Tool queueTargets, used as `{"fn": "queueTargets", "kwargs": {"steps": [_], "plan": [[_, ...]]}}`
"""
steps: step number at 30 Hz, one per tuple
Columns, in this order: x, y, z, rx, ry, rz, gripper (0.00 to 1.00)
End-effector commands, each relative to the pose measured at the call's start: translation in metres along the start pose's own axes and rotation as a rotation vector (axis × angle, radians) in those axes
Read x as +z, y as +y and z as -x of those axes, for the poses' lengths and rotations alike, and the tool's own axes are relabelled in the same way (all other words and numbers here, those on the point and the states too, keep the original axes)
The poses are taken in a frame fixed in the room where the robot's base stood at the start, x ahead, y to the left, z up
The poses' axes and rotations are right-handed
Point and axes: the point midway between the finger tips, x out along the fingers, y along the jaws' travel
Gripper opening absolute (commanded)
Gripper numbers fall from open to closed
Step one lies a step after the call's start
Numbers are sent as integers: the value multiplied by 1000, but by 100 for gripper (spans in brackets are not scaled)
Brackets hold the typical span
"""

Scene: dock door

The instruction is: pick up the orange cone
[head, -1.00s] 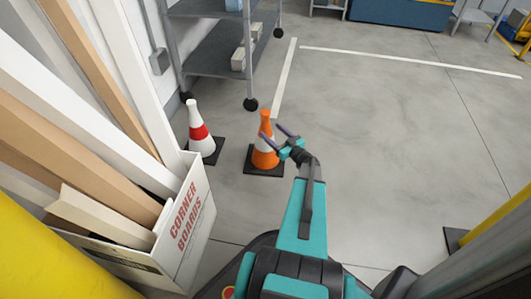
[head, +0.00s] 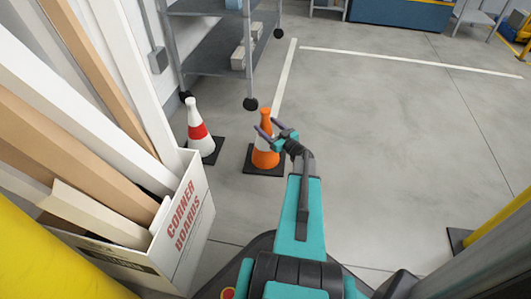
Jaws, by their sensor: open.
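The orange cone (head: 265,158) has a white band and a dark square base, and stands upright on the floor near the middle of the head view. My gripper (head: 267,129) is open, with its two fingers in front of the cone's upper part in the picture. The fingers hide some of the cone around its white band. I cannot tell whether the fingers are around the cone or only above and in front of it. A white cone with a red band (head: 197,131) stands upright to the left of the orange cone.
A box of corner boards (head: 186,228) with tall boards fills the left side. A wheeled grey shelf (head: 213,53) stands behind the cones. A yellow post (head: 497,218) is at the right. The floor (head: 400,130) right of the cone is clear.

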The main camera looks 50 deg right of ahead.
Motion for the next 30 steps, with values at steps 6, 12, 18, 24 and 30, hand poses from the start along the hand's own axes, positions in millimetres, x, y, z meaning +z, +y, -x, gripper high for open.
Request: {"fn": "queueTargets", "kwargs": {"steps": [6, 12, 18, 24, 30], "plan": [[0, 0, -14, 0, 0, 0, 64], [-1, 0, -14, 0, 0, 0, 64], [0, 0, -14, 0, 0, 0, 64], [0, 0, -14, 0, 0, 0, 55], [0, 0, -13, 0, 0, 0, 21]]}}
